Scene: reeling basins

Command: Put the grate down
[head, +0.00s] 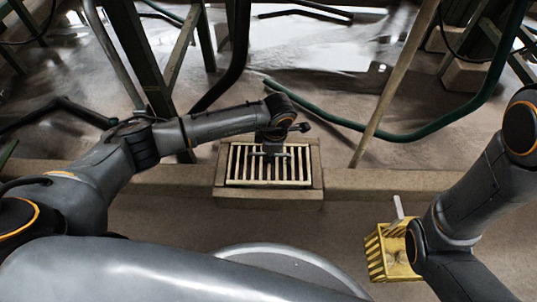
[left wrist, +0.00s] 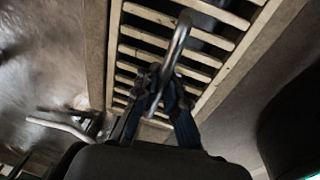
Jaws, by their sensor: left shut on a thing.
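The pale slatted grate (head: 240,164) lies over the opening of a square stone surround (head: 219,178) in the head view. It looks level and lined up with the surround; I cannot tell whether it rests fully on it. My left gripper (head: 272,151) is above the grate's far half, pointing down. In the left wrist view, the gripper (left wrist: 160,98) is shut on the grate's curved metal handle (left wrist: 179,42), with the slats (left wrist: 184,38) close beyond. The wrist hides part of the grate's far edge. My right gripper is not visible.
A yellow-and-black striped thing (head: 378,256) with a pale upright bar is at lower right, beside my right arm. A low stone kerb (head: 365,183) runs either side of the surround. Green hose (head: 400,137), pipes and slanting posts stand beyond, on wet floor.

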